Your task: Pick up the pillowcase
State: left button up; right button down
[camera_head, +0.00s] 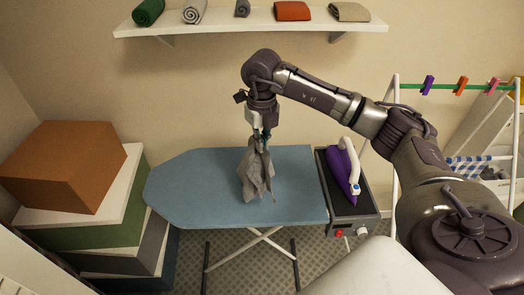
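A crumpled grey cloth, which looks like the pillowcase (256,172), hangs in loose folds over the middle of the blue ironing board (195,187). My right gripper (262,134) points down and is shut on the top of this cloth. The cloth narrows to the fingertips and its lower corners hang free. I cannot tell whether its lowest corner touches the board. My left gripper is not in view.
A purple iron (343,168) stands on a dark station (352,209) at the board's right end. Stacked boxes (66,165) stand at left. A wall shelf (228,22) holds rolled and folded cloths. A drying rack (397,92) with coloured pegs is at right.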

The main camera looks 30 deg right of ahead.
notch_tip(320, 180, up, 9)
jog(key=shift+w+f, duration=0.1)
jog(key=shift+f, duration=0.05)
dwell(0.9)
